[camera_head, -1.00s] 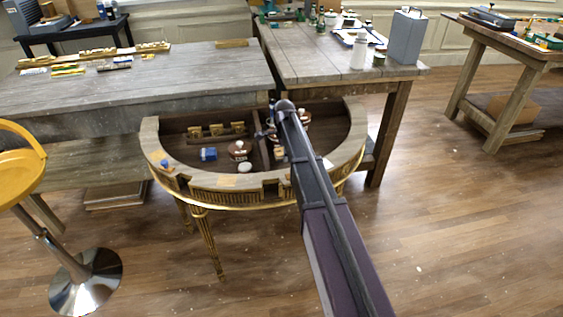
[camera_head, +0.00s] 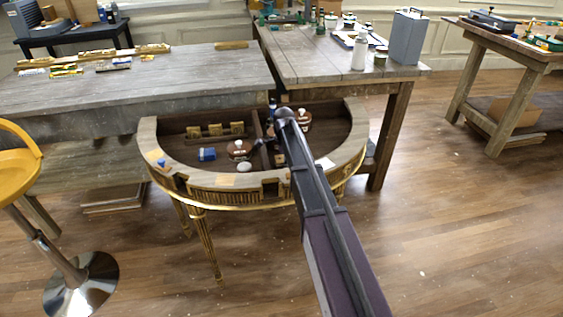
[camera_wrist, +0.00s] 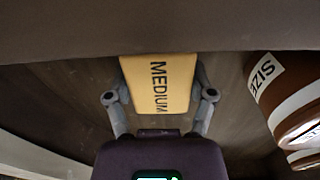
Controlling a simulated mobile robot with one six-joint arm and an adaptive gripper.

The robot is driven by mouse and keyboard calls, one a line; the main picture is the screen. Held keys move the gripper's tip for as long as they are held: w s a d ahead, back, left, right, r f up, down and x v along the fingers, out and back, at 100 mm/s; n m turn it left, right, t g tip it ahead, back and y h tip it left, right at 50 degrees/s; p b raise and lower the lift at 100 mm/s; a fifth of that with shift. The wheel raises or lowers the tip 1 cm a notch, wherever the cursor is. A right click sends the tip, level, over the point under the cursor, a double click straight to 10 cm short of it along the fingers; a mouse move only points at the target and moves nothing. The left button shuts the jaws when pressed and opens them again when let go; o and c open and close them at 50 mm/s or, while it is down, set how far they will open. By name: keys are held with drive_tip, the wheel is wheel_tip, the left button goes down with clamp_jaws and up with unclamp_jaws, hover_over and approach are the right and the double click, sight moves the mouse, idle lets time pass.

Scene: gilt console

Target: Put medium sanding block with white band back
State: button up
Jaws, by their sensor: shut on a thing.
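In the wrist view a yellow sanding block (camera_wrist: 160,85) marked MEDIUM sits between the two grey fingers of my gripper (camera_wrist: 160,98). The fingers are shut on its sides. No white band shows on its visible face. A dark brown wall or panel covers the top of that view, and the block's far end meets its edge; I cannot tell whether they touch. In the head view my arm reaches over the half-round gilt console (camera_head: 226,181), with its end near the console's inner divider (camera_head: 258,128). The block is not clear there.
The console's left compartment holds a blue block (camera_head: 207,154), a brown jar (camera_head: 239,147), a white round thing (camera_head: 244,167) and a row of small blocks at the back. Wooden workbenches (camera_head: 150,75) stand behind.

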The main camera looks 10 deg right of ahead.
drive_tip(key=o, duration=1)
drive_tip(key=shift+c, duration=0.2)
drive_tip(key=shift+r, duration=0.1)
wheel_tip(320, 180, up, 12)
drive_tip(key=p, duration=1.2)
drive_tip(key=shift+s, duration=0.1)
